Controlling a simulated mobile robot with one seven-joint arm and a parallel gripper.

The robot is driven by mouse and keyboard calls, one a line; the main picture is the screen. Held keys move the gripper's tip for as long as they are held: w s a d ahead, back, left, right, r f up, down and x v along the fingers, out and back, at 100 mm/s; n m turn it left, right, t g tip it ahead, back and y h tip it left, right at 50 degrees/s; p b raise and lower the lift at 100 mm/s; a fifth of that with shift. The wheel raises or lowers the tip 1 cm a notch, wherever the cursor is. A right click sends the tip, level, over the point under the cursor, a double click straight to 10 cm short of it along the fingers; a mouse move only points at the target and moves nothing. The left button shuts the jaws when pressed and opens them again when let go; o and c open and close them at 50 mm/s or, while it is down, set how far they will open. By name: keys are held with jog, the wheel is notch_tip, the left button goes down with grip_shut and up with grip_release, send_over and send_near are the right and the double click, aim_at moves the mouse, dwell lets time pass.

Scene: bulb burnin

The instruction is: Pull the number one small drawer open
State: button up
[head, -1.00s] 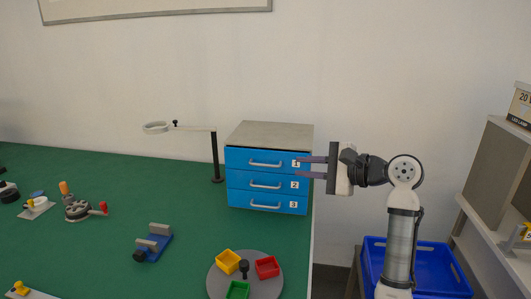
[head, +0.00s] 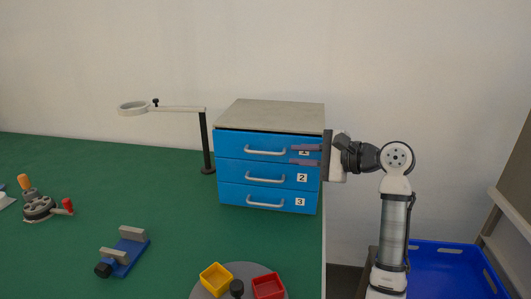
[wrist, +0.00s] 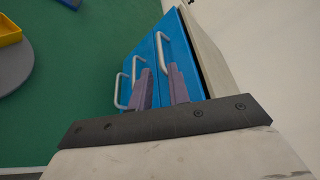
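The small drawer cabinet (head: 270,116) has a grey top and three blue drawers with silver bar handles, and stands near the green table's right edge. The number one drawer (head: 232,142) is the top one and looks closed. Its handle (head: 265,152) is free in the head view and also shows in the wrist view (wrist: 164,52). My gripper (head: 291,154) is open, its two purple fingers pointing left in front of the right end of the top drawer, partly covering its number label. In the wrist view, my fingers (wrist: 160,85) are apart and empty, close to the drawer fronts.
A magnifier lamp (head: 205,140) stands left of the cabinet. A round grey tray (head: 208,290) with coloured bins, a blue vise (head: 124,252) and other tools stand on the green table (head: 75,170). A blue crate (head: 450,270) lies low at the right.

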aim_at(270, 153)
jog(key=p+x, duration=0.1)
jog(key=x, duration=0.9)
jog(key=shift+a, duration=0.1)
grip_shut()
